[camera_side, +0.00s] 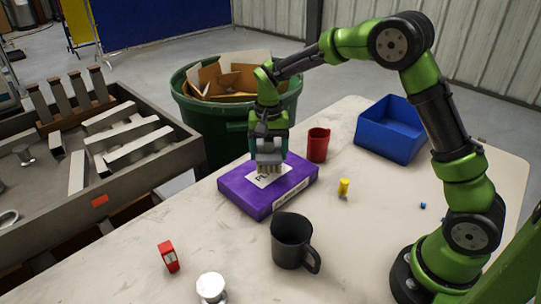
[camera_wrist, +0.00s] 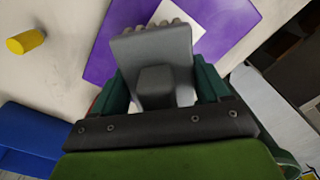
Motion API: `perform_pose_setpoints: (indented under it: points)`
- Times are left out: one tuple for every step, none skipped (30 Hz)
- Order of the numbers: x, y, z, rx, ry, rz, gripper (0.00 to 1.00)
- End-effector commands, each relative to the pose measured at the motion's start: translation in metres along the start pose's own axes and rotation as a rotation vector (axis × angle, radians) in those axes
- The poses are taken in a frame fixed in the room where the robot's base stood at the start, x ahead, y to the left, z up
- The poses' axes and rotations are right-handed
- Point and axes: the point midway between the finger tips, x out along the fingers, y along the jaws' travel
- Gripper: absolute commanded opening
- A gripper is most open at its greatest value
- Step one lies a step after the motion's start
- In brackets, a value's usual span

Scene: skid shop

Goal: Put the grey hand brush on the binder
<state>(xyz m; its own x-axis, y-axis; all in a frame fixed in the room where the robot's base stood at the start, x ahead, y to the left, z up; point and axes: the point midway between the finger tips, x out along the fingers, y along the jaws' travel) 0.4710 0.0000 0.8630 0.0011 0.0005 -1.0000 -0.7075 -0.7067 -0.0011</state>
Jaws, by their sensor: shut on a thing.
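The purple binder (camera_side: 239,189) lies flat on the table near its far left edge, with a white label on top. My gripper (camera_side: 268,150) is over the binder, pointing down, and is shut on the grey hand brush (camera_side: 270,162). The brush's pale bristles point down at the binder's label. I cannot tell whether they touch it. In the wrist view the brush (camera_wrist: 152,52) sits between the dark green fingers (camera_wrist: 157,90), with the purple binder (camera_wrist: 105,50) beneath it and part of the label hidden.
A red cup (camera_side: 318,145) stands just behind the binder, and a dark mug (camera_side: 290,240) stands in front. A yellow cylinder (camera_side: 344,187), a blue bin (camera_side: 391,130), a red item (camera_side: 169,256) and a silver object (camera_side: 212,288) are also on the table. A green barrel (camera_side: 225,131) stands beyond the edge.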

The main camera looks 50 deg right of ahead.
Motion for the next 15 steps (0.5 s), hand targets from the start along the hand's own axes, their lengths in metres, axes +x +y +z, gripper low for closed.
perform_pose_setpoints:
  points:
    - [0.007, 0.000, 0.000, 0.000, -0.002, 0.002, 0.43]
    - [0.012, 0.001, 0.000, 0.000, -0.003, 0.003, 0.43]
    - [0.018, 0.001, 0.000, -0.001, -0.003, 0.004, 0.43]
    - [0.022, 0.001, 0.000, 0.000, -0.003, 0.004, 0.43]
    - [0.025, 0.001, 0.000, 0.000, -0.002, 0.003, 0.43]
    - [0.029, 0.001, 0.000, 0.001, -0.002, 0.002, 0.43]
    - [0.031, 0.001, 0.000, 0.001, -0.002, 0.002, 0.43]
    - [0.032, 0.001, 0.000, 0.001, -0.001, 0.001, 0.43]
    - [0.033, 0.001, 0.000, 0.001, 0.000, 0.000, 0.43]
    - [0.033, 0.001, 0.000, 0.001, 0.000, 0.000, 0.43]
    - [0.033, 0.001, 0.000, 0.001, 0.000, 0.000, 0.43]
    - [0.033, 0.001, 0.000, 0.001, 0.000, 0.000, 0.43]
    - [0.033, 0.001, 0.000, 0.001, 0.000, 0.000, 0.43]
    - [0.032, 0.001, 0.000, 0.001, 0.000, 0.000, 0.43]
    - [0.033, 0.001, 0.000, 0.001, 0.000, 0.000, 0.43]
